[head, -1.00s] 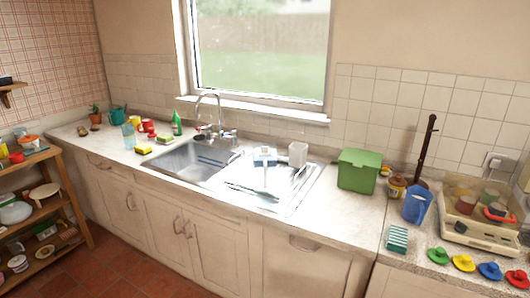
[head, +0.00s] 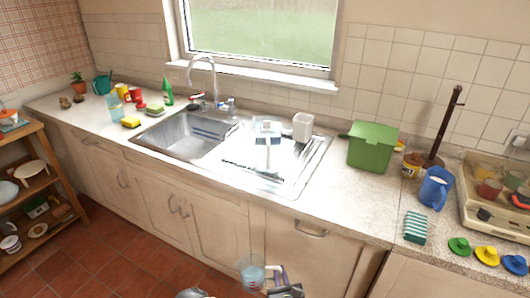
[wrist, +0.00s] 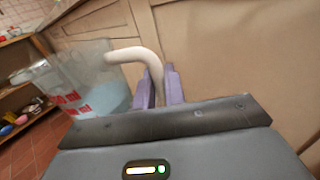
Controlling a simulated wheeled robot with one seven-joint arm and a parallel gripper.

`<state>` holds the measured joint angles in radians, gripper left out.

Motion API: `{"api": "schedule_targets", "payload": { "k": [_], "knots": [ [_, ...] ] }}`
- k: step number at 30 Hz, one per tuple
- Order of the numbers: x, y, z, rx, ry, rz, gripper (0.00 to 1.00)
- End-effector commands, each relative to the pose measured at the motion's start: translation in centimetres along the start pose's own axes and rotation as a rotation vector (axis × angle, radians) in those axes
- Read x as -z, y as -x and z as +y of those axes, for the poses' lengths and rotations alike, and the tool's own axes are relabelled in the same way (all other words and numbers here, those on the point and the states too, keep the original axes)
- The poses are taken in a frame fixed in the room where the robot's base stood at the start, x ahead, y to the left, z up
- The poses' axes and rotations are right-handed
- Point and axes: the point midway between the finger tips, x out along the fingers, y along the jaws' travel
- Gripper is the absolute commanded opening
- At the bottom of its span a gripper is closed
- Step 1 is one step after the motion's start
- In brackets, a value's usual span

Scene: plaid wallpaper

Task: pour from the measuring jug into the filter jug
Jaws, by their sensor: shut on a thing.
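The measuring jug (wrist: 88,82) is clear, with red markings, a cream handle and pale blue contents low inside. My gripper (wrist: 160,88) is shut on its handle, with a purple finger on each side, in the wrist view. In the head view the jug (head: 251,272) and my gripper (head: 277,276) are at the bottom edge, in front of the cabinet doors and below the counter top. The jug looks tilted in the wrist view. A blue jug (head: 435,189), which may be the filter jug, stands upright on the right counter, apart from my gripper.
A green box (head: 371,147), a striped sponge block (head: 415,227) and several coloured lids (head: 487,255) are near the blue jug. A crate (head: 480,205) stands to its right. The sink (head: 185,135) and drainer are left. The counter between drainer and sponge is clear.

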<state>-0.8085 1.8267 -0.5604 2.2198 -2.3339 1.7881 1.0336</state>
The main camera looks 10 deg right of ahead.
Motion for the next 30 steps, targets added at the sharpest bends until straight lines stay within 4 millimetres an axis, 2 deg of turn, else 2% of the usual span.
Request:
{"api": "schedule_targets", "payload": {
  "k": [17,23,30],
  "knots": [
    [-0.3,-0.1,0.1,0.003,-0.001,-0.002,0.00],
    [-1.9,-1.2,0.5,0.027,-0.005,-0.005,0.00],
    [-5.5,-3.0,1.1,0.088,-0.006,-0.006,0.00]
  ]
}}
